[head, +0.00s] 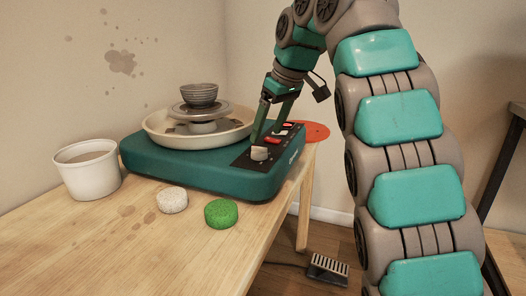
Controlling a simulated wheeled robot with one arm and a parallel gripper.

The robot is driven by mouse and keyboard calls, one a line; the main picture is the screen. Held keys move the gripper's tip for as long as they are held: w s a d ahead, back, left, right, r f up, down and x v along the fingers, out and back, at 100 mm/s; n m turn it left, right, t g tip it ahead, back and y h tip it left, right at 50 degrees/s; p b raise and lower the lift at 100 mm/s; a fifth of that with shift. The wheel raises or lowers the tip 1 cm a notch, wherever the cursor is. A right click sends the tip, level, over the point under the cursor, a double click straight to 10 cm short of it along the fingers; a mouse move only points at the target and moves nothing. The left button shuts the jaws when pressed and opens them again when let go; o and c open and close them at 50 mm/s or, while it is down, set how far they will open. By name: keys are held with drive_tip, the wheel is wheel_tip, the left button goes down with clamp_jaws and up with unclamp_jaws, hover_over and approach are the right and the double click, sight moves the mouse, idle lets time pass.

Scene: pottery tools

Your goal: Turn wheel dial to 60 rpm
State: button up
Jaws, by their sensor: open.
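The pottery wheel (205,179) is a teal box on a wooden table, with a cream splash pan on top. A dark control panel lies on its right front part. The pale dial (259,153) stands at the panel's near end. My gripper (264,141) points down over the panel, with its fingertips at or just above the dial. The jaws are open. I cannot tell whether they touch the dial. The dial's pointer and rpm marks are too small to read. Red controls show on the panel beyond the dial.
A grey bowl (199,94) sits on the wheel head. A white bucket (88,171) stands left. A white sponge (172,200) and a green sponge (221,213) lie in front. An orange disc (316,131) lies behind the wheel. A foot pedal (328,268) is on the floor.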

sight(261, 148)
drive_tip(key=b+x, duration=0.3)
drive_tip(key=x, duration=0.2)
drive_tip(key=shift+w+f, duration=0.1)
drive_tip(key=shift+f, duration=0.3)
drive_tip(key=shift+r, duration=0.1)
clamp_jaws()
